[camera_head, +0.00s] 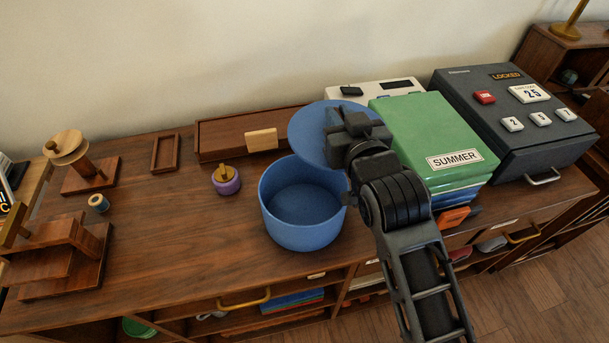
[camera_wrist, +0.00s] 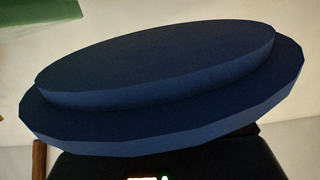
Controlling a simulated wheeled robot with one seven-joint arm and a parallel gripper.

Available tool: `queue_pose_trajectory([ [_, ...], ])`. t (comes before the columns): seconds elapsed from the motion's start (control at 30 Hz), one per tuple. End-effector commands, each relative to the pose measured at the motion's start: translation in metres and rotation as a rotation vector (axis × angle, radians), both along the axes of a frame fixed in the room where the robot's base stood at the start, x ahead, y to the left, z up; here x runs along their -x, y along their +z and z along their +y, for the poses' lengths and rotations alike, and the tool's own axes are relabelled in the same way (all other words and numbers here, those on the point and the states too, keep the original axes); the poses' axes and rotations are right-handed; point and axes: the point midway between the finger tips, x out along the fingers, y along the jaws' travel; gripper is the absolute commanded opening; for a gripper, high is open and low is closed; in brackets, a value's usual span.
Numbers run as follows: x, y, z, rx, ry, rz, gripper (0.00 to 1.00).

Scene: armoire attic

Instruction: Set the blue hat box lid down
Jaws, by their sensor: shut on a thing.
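The blue hat box lid (camera_head: 309,136) is a round blue disc held in the air, tilted, above the back right of the open box. In the wrist view the lid (camera_wrist: 160,70) fills most of the picture, with its stepped rim showing. My gripper (camera_head: 343,126) is shut on the lid at its right side; the fingertips are mostly hidden. The blue hat box (camera_head: 285,232) stands open on the wooden cabinet top below the lid, and it looks empty inside.
A green box labelled SUMMER (camera_head: 420,125) sits close right of the lid. A dark locked case (camera_head: 490,110) stands further right.

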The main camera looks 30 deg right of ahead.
Motion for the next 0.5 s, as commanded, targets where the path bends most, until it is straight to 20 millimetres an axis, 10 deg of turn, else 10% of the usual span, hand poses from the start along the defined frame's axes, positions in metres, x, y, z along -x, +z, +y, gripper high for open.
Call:
queue_pose_trajectory([
  [0.5, 0.015, -0.05, 0.082, -0.001, -0.002, 0.001, 0.0],
])
